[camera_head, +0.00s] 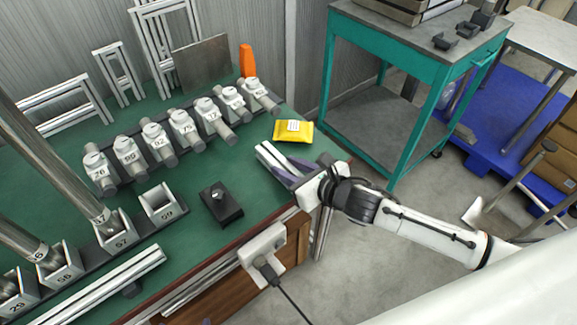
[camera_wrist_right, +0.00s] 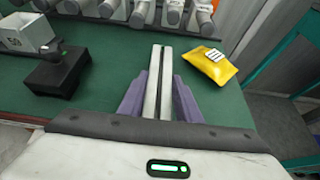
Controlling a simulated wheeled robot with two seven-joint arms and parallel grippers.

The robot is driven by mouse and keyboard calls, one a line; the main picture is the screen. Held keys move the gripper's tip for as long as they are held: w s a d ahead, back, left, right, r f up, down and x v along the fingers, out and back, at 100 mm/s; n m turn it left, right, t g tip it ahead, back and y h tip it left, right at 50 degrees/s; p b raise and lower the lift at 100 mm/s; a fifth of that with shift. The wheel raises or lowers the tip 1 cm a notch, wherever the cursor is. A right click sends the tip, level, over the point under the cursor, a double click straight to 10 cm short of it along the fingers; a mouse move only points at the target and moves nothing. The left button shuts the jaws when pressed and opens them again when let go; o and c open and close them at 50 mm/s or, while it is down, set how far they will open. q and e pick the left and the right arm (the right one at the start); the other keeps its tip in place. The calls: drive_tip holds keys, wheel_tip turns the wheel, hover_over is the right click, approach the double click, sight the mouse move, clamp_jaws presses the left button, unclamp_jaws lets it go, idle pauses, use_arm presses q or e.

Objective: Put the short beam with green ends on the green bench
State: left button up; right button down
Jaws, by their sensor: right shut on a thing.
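The green bench (camera_head: 185,210) fills the left and middle of the head view, and its top also shows in the right wrist view (camera_wrist_right: 110,95). My right gripper (camera_head: 283,165) is over the bench's right part. Its purple fingers (camera_wrist_right: 158,98) are shut on a short silver beam (camera_wrist_right: 160,70), which points away from the palm between them. The beam also shows in the head view (camera_head: 268,155). I see no green on its visible end, and its near end is hidden by my gripper. I cannot tell whether it touches the bench top. My left gripper is out of view.
A yellow packet (camera_head: 293,131) lies right of the beam and a black box with a knob (camera_head: 221,203) lies left. Several numbered clamps (camera_head: 168,140) stand in a row behind. A longer silver beam (camera_head: 105,285) lies at the front left. A teal cart (camera_head: 400,85) stands beyond.

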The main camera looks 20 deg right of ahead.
drive_tip(key=c, duration=1.2)
unclamp_jaws()
drive_tip(key=shift+f, duration=0.1)
drive_tip(key=v, duration=1)
drive_tip(key=shift+s, duration=0.15)
